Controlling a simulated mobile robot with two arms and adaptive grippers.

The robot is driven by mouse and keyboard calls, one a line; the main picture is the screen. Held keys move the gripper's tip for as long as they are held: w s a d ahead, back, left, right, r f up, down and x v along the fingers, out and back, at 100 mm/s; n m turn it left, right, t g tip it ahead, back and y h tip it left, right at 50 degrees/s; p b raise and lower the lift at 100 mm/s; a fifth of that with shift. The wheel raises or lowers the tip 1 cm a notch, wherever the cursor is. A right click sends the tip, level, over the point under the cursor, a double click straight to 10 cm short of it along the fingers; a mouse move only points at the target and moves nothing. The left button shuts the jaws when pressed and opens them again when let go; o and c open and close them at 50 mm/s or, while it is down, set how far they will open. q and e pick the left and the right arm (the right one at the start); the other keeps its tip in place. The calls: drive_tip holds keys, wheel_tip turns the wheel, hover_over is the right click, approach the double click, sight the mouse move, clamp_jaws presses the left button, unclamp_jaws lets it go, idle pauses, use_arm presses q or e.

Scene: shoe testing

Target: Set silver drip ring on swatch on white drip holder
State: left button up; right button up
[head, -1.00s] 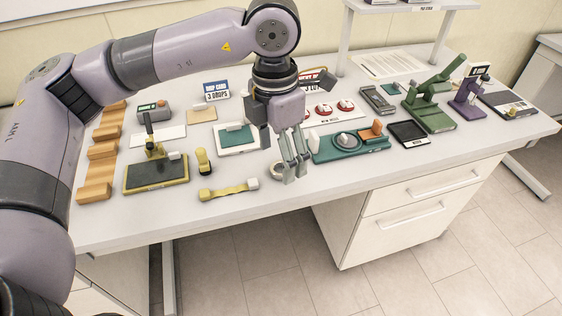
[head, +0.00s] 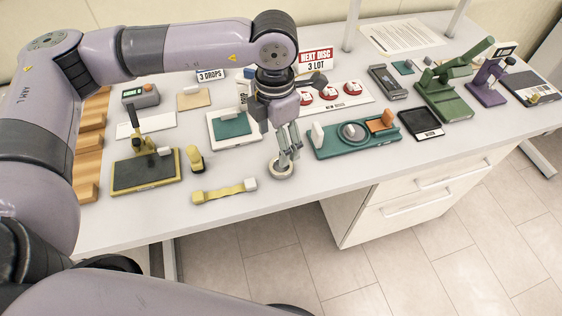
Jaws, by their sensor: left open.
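A silver ring (head: 281,175) lies flat on the table near the front edge. My left gripper (head: 287,160) points down right over it, with its fingers apart and the tips at or just above the ring. I cannot tell whether they touch it. The white drip holder (head: 234,144) lies flat to the left and behind, with a teal swatch (head: 233,126) on it. My right gripper is not in view.
A teal tray with a round disc (head: 330,152) stands close right of my left gripper. A yellow strap-like tool (head: 222,192) and a yellow upright piece (head: 195,160) are to the left. Bare table lies between ring and holder.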

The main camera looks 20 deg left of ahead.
sight(279, 170)
use_arm(q)
drive_tip(key=f, duration=0.4)
drive_tip(key=shift+w+p, duration=0.2)
drive_tip(key=shift+p, duration=0.15)
drive_tip(key=shift+f, duration=0.1)
drive_tip(key=shift+f+p, duration=0.25)
drive_tip(key=shift+p, duration=0.05)
drive_tip(key=f+p, duration=0.1)
drive_tip(key=f, duration=0.2)
drive_tip(key=shift+w+d+f+p, duration=0.1)
drive_tip(key=shift+d+f+p, duration=0.1)
drive_tip(key=shift+f+p, duration=0.15)
drive_tip(key=shift+f, duration=0.5)
drive_tip(key=c, duration=1.3)
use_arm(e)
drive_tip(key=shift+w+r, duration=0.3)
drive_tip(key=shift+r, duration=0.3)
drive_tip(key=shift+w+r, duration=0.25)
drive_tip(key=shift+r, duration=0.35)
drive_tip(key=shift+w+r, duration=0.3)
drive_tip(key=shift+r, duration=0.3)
use_arm(q)
drive_tip(key=shift+r, duration=0.1)
